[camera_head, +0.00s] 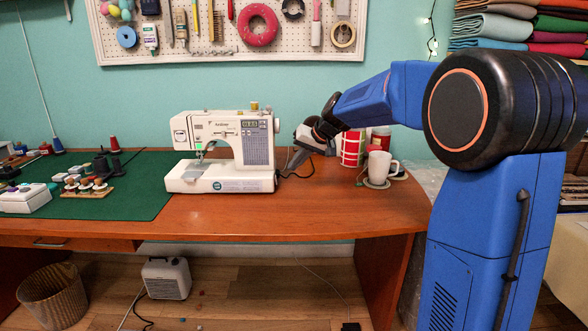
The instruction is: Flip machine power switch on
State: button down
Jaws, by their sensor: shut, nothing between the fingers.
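A white sewing machine (238,153) stands on the wooden table, with its needle side to the left and its handwheel end to the right. The gripper is shut and holds nothing. The power switch cannot be made out, as the machine's right side faces away from this view. Whether the fingertips touch the machine cannot be told. A dark cord lies on the table by the machine's right end.
A white mug (380,167) and a red-and-white striped container (351,148) stand close to the right of my gripper. A green mat (140,203) with spools and boxes covers the left of the table (320,212). The front right tabletop is clear.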

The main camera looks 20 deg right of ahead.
jog(key=s+d+r, duration=0.1)
jog(key=s+r, duration=0.2)
jog(key=r, duration=0.4)
jog(key=shift+s+d, duration=0.15)
jog(key=shift+s, duration=0.15)
jog(key=s+f+g+h, duration=0.1)
jog(key=s+f, duration=0.2)
jog(key=s, duration=0.9)
jog(key=s+f+h, duration=0.1)
jog(key=s+f, duration=0.1)
jog(key=s, duration=1)
jog(key=s+d+f+h, duration=0.1)
jog(key=s+f, duration=0.5)
jog(key=s, duration=0.4)
jog(key=s+d+f+n+h, duration=0.1)
jog(key=s+d+f, duration=0.1)
jog(key=s+f, duration=0.4)
jog(key=s, duration=0.4)
jog(key=shift+s+f+g+h, duration=0.3)
